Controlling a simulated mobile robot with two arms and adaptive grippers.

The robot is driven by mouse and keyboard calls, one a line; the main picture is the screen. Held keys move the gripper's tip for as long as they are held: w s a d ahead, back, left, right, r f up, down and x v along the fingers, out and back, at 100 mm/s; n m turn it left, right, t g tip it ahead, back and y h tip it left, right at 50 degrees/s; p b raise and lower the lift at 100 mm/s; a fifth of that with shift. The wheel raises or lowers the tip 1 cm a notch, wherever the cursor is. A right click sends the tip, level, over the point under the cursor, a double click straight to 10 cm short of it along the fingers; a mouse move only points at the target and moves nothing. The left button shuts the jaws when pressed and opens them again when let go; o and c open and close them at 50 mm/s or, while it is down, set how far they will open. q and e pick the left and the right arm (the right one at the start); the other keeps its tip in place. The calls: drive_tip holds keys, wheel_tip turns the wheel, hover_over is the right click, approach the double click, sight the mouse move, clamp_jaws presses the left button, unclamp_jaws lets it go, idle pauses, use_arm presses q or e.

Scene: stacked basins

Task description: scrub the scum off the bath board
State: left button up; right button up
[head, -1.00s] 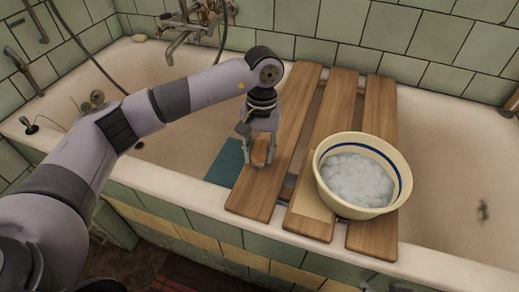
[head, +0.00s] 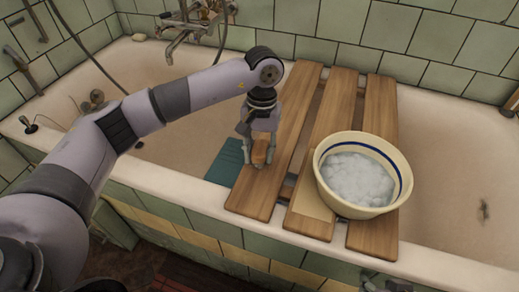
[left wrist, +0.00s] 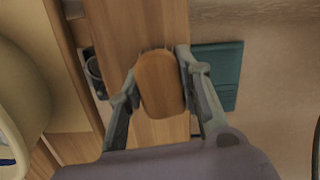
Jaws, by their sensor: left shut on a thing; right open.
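The bath board (head: 290,130) is made of three brown wooden slats laid across the bathtub; it also shows in the left wrist view (left wrist: 150,20). My left gripper (head: 258,154) is over the board's left slat, pointing down. It is shut on a wooden scrubbing brush (left wrist: 161,84), one finger on each side of it. A little bristle shows at the brush's far edge. The brush also shows in the head view (head: 259,150). I cannot tell if it touches the slat.
A cream basin (head: 325,183) with a blue stripe and white suds stands on the board's right slats. A teal flat thing (head: 225,160) is left of the board. Taps (head: 195,25) are on the tiled wall.

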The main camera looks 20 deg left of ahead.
use_arm(q)
drive_tip(key=shift+s+f+b, duration=0.1)
drive_tip(key=shift+f+b, duration=0.1)
drive_tip(key=shift+b, duration=0.1)
use_arm(e)
drive_tip(key=shift+w+a+f+t, duration=0.1)
drive_tip(key=shift+w+a+t, duration=0.1)
drive_tip(key=shift+t, duration=0.2)
idle(1.2)
use_arm(q)
drive_tip(key=shift+f, duration=0.15)
use_arm(e)
drive_tip(key=shift+w+d+f, duration=0.1)
drive_tip(key=shift+w+f, duration=0.05)
drive_tip(key=shift+f, duration=0.05)
idle(0.5)
